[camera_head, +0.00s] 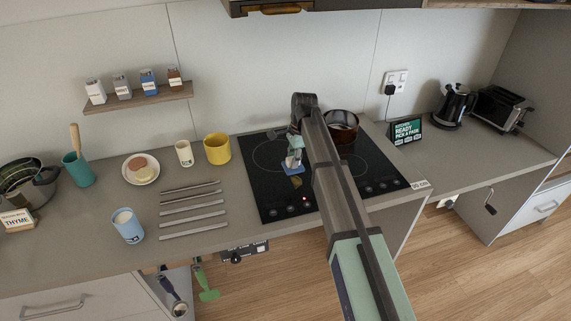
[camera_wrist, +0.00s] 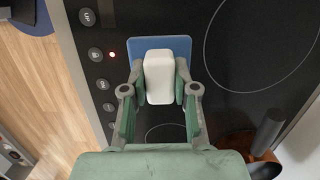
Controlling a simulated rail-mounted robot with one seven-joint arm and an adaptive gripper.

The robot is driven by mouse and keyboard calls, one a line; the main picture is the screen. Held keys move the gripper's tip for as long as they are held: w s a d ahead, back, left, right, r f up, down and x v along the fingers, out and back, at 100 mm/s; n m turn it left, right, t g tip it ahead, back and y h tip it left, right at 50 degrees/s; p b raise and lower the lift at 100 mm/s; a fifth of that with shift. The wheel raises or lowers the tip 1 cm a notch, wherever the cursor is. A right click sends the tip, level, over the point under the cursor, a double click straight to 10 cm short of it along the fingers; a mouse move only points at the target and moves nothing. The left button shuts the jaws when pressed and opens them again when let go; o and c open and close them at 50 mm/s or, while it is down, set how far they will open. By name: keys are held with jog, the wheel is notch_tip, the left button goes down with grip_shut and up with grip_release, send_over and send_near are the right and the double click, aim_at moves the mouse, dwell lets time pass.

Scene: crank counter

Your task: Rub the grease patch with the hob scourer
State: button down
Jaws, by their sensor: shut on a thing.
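The hob scourer (camera_head: 294,170) is a blue pad with a white block handle. It also shows in the wrist view (camera_wrist: 160,68), with the handle between my fingers. My gripper (camera_head: 294,154) is shut on the white handle; in the wrist view its green-grey fingers (camera_wrist: 162,88) press both sides. The pad is low over the black hob (camera_head: 266,190); I cannot tell whether it touches the glass. A small yellow-brown grease patch (camera_head: 296,182) shows on the hob just in front of the pad in the head view. The patch cannot be made out in the wrist view.
A brown pan (camera_head: 343,133) stands at the back right of the hob, near my arm. Round knobs (camera_wrist: 95,54) and a lit red light lie along the hob's front edge.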

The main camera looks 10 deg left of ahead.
jog(key=shift+w+d+f, duration=0.1)
jog(key=shift+d+f, duration=0.15)
jog(key=shift+f, duration=0.05)
jog(key=shift+a+f+b, duration=0.1)
jog(key=shift+f+b, duration=2)
jog(key=shift+f, duration=1.25)
jog(key=shift+w+d+f, duration=0.2)
jog(key=shift+d, duration=0.25)
jog(key=shift+w+d+f, duration=0.15)
jog(key=shift+d+f, duration=0.05)
jog(key=shift+d, duration=0.2)
jog(key=shift+w+d+b, duration=0.2)
jog(key=shift+w+d, duration=0.05)
jog(key=shift+d, duration=0.25)
jog(key=shift+w+d+b, duration=0.15)
jog(key=shift+w+d, duration=0.05)
jog(key=shift+d, duration=0.3)
jog(key=shift+s+r, duration=0.1)
jog(key=a, duration=0.1)
jog(key=s+a, duration=0.1)
jog(key=a, duration=0.1)
jog(key=shift+s+a+p, duration=0.3)
jog(key=shift+a+p, duration=0.05)
jog(key=shift+a, duration=0.05)
jog(key=shift+d+r+p, duration=0.1)
jog(key=shift+r+p, duration=1.95)
jog(key=shift+r, duration=2)
jog(key=shift+f, duration=0.1)
